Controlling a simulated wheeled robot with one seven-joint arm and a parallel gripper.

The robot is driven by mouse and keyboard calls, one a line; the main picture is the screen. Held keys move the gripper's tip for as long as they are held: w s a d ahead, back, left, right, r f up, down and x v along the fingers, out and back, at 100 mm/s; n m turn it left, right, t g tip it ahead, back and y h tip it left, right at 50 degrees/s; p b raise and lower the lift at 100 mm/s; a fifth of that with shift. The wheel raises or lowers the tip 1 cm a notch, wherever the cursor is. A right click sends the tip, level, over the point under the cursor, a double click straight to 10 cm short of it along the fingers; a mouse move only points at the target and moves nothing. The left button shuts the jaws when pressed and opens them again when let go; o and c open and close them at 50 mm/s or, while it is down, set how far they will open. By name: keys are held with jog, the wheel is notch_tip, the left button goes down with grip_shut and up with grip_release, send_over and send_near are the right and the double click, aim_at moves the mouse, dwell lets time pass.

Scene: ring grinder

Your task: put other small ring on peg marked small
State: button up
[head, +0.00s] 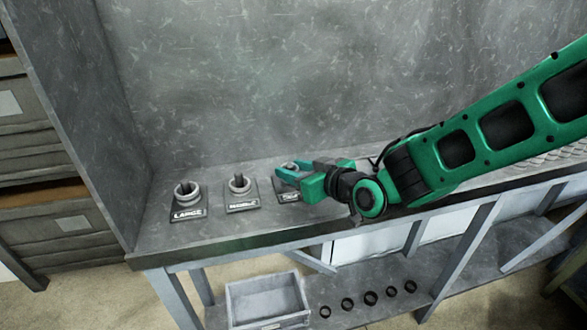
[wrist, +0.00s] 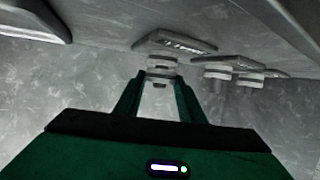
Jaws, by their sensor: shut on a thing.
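My gripper (head: 290,175) is over the rightmost peg plate (head: 288,197) on the bench, its label mostly covered by the fingers. In the wrist view the gripper (wrist: 160,82) is shut on a small grey ring (wrist: 160,76), right at that peg, close to its labelled plate (wrist: 182,43). A grey ring-like edge also shows between the held ring and the plate. I cannot tell how far the held ring is around the peg.
To the left stand the plate marked LARGE (head: 188,213) with a thick grey ring (head: 187,190), and the middle peg plate (head: 241,207) with a grey ring. A shelf below holds an open grey tray (head: 267,320) and several dark rings (head: 371,298). A back wall closes the bench behind.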

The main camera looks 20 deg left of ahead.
jog(key=shift+f, duration=0.2)
jog(key=o, duration=0.8)
jog(key=shift+v, duration=5.45)
jog(key=shift+w, duration=0.1)
